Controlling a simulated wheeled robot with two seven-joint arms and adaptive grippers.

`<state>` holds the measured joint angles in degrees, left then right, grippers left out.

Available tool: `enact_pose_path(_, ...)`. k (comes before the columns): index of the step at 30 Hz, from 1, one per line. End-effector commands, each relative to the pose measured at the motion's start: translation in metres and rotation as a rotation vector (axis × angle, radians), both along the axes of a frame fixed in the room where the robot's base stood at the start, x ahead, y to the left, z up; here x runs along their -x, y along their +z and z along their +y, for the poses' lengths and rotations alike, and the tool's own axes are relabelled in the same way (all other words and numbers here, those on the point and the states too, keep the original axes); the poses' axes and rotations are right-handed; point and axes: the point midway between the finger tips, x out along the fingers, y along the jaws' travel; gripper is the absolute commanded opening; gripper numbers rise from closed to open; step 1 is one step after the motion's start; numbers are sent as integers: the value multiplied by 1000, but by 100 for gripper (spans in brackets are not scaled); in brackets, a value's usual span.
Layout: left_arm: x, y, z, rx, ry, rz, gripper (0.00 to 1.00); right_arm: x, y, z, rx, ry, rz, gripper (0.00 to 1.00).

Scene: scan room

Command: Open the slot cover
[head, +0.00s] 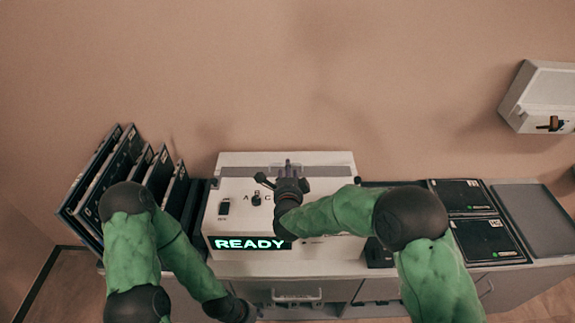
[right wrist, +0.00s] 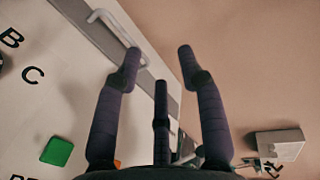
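The white scanner (head: 240,238) stands on the counter with a lit "READY" display. Along its back is a light strip (head: 325,160), which looks like the slot cover. The right wrist view shows a grey strip with a pale bar handle (right wrist: 112,30) at the panel's edge. My right gripper (head: 288,168) is over the back of the scanner, pointing at the strip. In the right wrist view its dark fingers (right wrist: 160,75) are spread and empty, with the handle beyond the left finger; contact is not visible. My left gripper (head: 232,310) hangs low at the counter's front; its fingers are not clear.
Dark cassettes (head: 120,165) stand in a rack at left. Flat dark plates (head: 488,238) and a grey tray (head: 535,220) lie at right. A wall box (head: 545,95) hangs at upper right. The panel has a green button (right wrist: 57,151) and a small black switch (head: 224,207).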

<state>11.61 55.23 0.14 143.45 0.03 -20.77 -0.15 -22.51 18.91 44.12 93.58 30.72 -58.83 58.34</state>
Motion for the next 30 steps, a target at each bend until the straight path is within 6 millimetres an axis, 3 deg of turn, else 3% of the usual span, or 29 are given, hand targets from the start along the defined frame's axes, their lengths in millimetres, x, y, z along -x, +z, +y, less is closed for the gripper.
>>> enact_pose_path(12, 0, -54, 0, 0, 0, 0, 40, 0, -54, 0, 1, 0, 0, 40)
enact_pose_path(20, 0, -65, 0, 0, 0, 0, 40, -3, -65, 0, 0, 0, 0, 40)
enact_pose_path(25, 0, -67, 0, 0, 0, -1, 40, -21, -69, -1, 0, -2, 1, 40)
enact_pose_path(30, 0, -72, 0, 0, 0, -1, 40, -51, -75, 0, 0, -2, 0, 40)
